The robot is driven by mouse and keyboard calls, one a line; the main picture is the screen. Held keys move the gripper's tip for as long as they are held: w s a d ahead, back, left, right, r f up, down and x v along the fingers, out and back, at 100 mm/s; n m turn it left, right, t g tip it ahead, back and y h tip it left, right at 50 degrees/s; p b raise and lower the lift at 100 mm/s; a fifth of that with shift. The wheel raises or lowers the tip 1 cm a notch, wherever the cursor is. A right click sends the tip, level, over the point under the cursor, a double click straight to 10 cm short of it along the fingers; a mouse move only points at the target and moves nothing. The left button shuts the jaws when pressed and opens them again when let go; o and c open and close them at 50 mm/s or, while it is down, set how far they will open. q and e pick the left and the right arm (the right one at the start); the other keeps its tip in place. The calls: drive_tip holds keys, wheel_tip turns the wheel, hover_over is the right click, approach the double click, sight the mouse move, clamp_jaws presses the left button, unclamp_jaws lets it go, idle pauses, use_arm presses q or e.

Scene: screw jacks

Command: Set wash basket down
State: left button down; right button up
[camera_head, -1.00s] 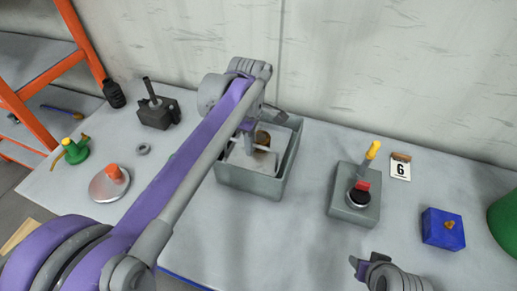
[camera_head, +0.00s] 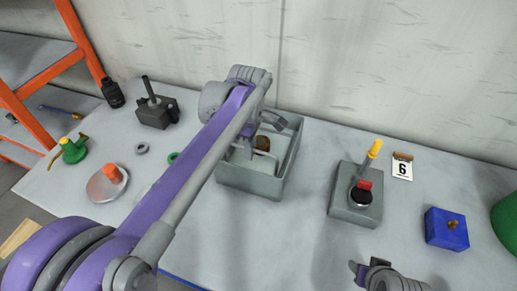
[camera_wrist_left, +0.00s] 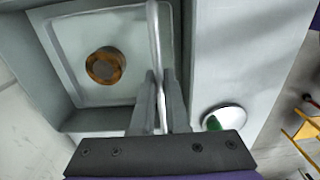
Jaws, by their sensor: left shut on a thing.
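The wash basket (camera_wrist_left: 80,35) is a pale square tray with a thin upright handle (camera_wrist_left: 154,35). A rusty brown round part (camera_wrist_left: 105,66) lies in it. My left gripper (camera_wrist_left: 159,78) is shut on the handle. In the head view the basket (camera_head: 239,161) sits within the walls of an open grey tank (camera_head: 250,183), partly hidden by my left arm. I cannot tell whether its underside touches the tank floor. Part of my right arm's end (camera_head: 370,272) shows at the bottom edge; its jaw state is unclear.
Right of the tank stand a grey box with a yellow lever (camera_head: 354,205), a number 6 card (camera_head: 402,168) and a blue block (camera_head: 446,229). To the left are a black block (camera_head: 153,111), an orange-knobbed disc (camera_head: 107,185) and a green item (camera_head: 74,150).

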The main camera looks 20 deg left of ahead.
use_arm(q)
drive_tip(key=shift+f+b, duration=0.95)
drive_tip(key=shift+f, duration=0.9)
use_arm(e)
drive_tip(key=shift+s+f, duration=0.15)
drive_tip(key=shift+f, duration=0.45)
drive_tip(key=shift+s+f, duration=0.15)
drive_tip(key=shift+f, duration=0.45)
use_arm(q)
drive_tip(key=c, duration=0.7)
unclamp_jaws()
drive_tip(key=shift+a, duration=0.1)
wheel_tip(320, 180, up, 10)
drive_tip(key=p, duration=0.6)
drive_tip(key=shift+r, duration=0.1)
drive_tip(key=shift+w, duration=0.1)
use_arm(e)
wheel_tip(320, 180, up, 8)
drive_tip(key=w, duration=0.2)
drive_tip(key=shift+w+f, duration=0.15)
drive_tip(key=shift+w, duration=0.2)
drive_tip(key=shift+s+t, duration=0.15)
drive_tip(key=shift+t, duration=0.15)
use_arm(q)
drive_tip(key=shift+s, duration=0.25)
